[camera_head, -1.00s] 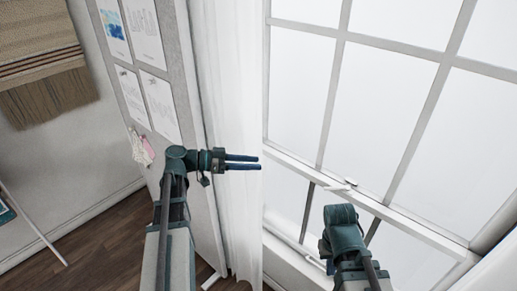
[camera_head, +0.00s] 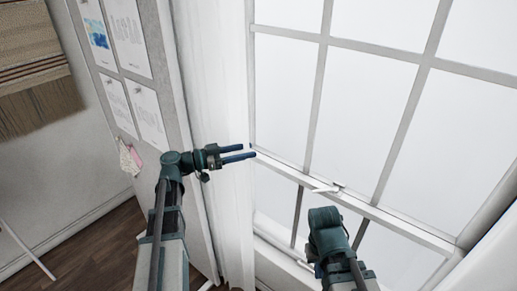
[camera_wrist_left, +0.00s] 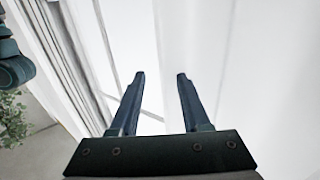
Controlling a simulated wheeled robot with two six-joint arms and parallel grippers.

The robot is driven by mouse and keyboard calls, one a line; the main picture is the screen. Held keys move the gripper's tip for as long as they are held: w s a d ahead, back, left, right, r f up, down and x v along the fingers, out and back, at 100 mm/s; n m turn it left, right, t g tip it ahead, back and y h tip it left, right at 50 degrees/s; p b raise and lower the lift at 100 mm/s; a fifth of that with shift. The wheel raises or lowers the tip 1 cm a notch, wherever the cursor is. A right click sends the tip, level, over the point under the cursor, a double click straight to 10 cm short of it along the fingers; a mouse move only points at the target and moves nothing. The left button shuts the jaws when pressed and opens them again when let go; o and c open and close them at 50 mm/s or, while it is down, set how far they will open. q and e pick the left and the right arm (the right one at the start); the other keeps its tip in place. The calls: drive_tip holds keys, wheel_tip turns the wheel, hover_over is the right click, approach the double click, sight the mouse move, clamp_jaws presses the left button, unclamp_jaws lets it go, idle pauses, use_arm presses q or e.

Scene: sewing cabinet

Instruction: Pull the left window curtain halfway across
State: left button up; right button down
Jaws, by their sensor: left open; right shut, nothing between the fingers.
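The left window curtain (camera_head: 203,75) is a white, sheer, pleated cloth hanging bunched at the left side of the window (camera_head: 345,105). My left gripper (camera_head: 253,151) is open, and in the head view its fingers reach across the front of the curtain, with the tips near its window-side edge. In the left wrist view the open fingers (camera_wrist_left: 160,78) point at bright white cloth and glass, with curtain folds (camera_wrist_left: 265,65) to the right. I cannot tell whether cloth lies between the fingers.
A grey pinboard panel (camera_head: 160,55) with pinned papers stands left of the curtain. A woven hanging (camera_head: 35,75) is at the far left. A white handle (camera_head: 328,188) sits on the window's crossbar. Wooden floor (camera_head: 95,250) shows below left.

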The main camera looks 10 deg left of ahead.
use_arm(q)
drive_tip(key=shift+x, duration=2.25)
clamp_jaws()
